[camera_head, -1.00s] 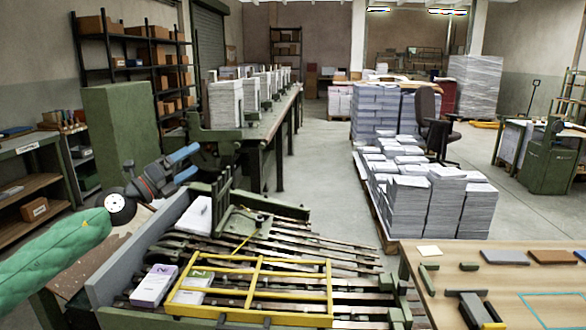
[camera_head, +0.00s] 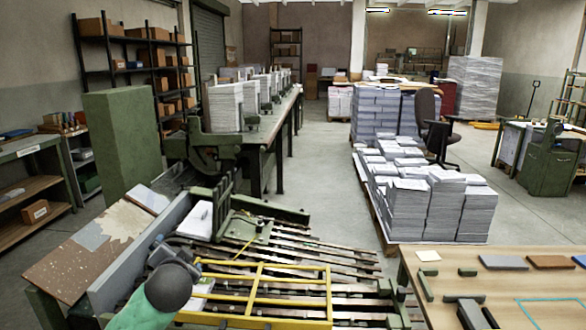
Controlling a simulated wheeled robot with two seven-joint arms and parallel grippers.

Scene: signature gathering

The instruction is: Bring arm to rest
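My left arm (camera_head: 150,310), in a green sleeve with a dark round joint, comes up from the bottom left. My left gripper (camera_head: 168,250) is over the left part of the slatted conveyor, beyond the joint. Its fingers are mostly hidden, so I cannot tell whether they are open or shut. I see nothing held in it. My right gripper is out of view.
A yellow frame (camera_head: 262,268) lies over the slatted conveyor, beside a grey side wall (camera_head: 128,258). A white stack (camera_head: 199,219) sits at its far end. A wooden table (camera_head: 540,280) stands at right. Paper stacks (camera_head: 438,205) stand behind.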

